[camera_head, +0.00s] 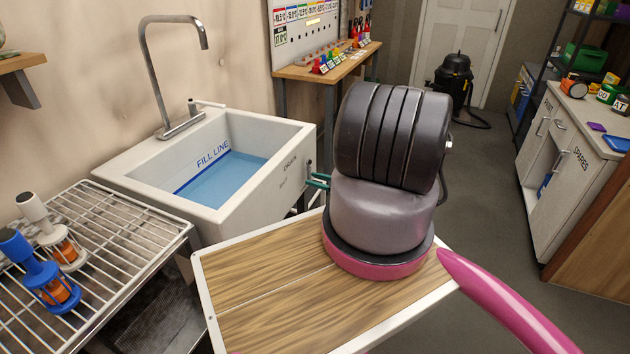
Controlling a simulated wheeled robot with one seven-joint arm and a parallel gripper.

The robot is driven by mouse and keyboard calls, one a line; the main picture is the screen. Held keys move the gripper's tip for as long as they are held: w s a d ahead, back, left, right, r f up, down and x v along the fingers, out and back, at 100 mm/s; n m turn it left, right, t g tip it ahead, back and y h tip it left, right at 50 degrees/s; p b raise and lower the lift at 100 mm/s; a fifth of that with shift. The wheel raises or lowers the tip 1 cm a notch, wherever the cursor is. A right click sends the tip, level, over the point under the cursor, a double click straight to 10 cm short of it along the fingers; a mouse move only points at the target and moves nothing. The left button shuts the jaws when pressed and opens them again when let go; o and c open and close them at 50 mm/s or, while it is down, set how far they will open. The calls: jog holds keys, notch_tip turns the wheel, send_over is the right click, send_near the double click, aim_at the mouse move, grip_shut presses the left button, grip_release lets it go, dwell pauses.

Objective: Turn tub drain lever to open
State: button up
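The tub (262,199) is a white sink at the left, with blue water inside below a "FILL LINE" mark. Small lettering that looks like "DRAIN" is on its right outer side. Beside that lettering, a small teal handle (318,179) sticks out low at the tub's right side; it looks like the drain lever. It lies roughly level, and its right end runs behind my arm. I cannot tell its exact setting. My gripper is not visible; my bulky black and grey arm stands in the middle and hides what is behind it.
A metal faucet (156,75) rises over the tub. A wire rack (120,235) at the left holds blue-topped and white-topped items. A wooden bench (325,72) stands behind. A black vacuum (455,78) stands by the door. Open floor lies between my arm and the white cabinet (562,165).

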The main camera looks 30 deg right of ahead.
jog(key=v, duration=1)
jog(key=shift+s+d, duration=0.25)
jog(key=shift+s, duration=0.05)
jog(key=shift+r, duration=0.15)
